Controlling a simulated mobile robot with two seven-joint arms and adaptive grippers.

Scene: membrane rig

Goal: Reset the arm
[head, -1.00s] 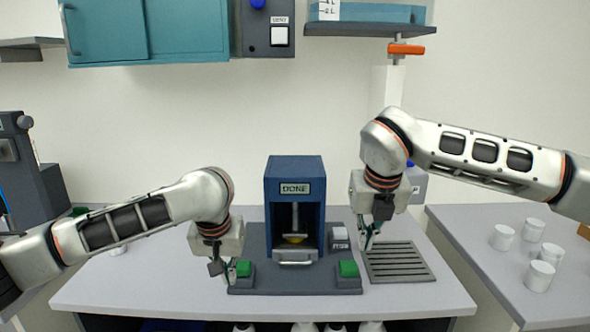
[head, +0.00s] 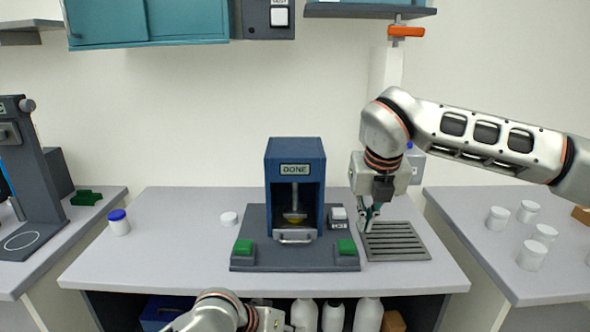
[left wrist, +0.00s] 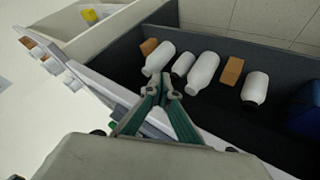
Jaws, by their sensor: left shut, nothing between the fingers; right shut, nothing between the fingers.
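My right arm reaches in from the right in the head view, with its right gripper (head: 368,220) shut and empty above the left edge of the slotted grey drain plate, beside the press. My left arm (head: 215,312) shows only at the bottom of the head view, low in front of the table; its fingertips are hidden there. In the left wrist view my left gripper (left wrist: 163,90) is shut and empty, in front of the shelf under the table. The blue press (head: 295,190) stands mid-table with a "DONE" sign and a yellow item inside.
Green buttons (head: 243,247) flank the press base. A blue-capped jar (head: 119,222) and a white lid (head: 229,218) sit on the table's left. White bottles (left wrist: 203,73) and orange-brown blocks (left wrist: 232,71) lie in the under-table shelf. White jars (head: 532,255) stand on the right bench.

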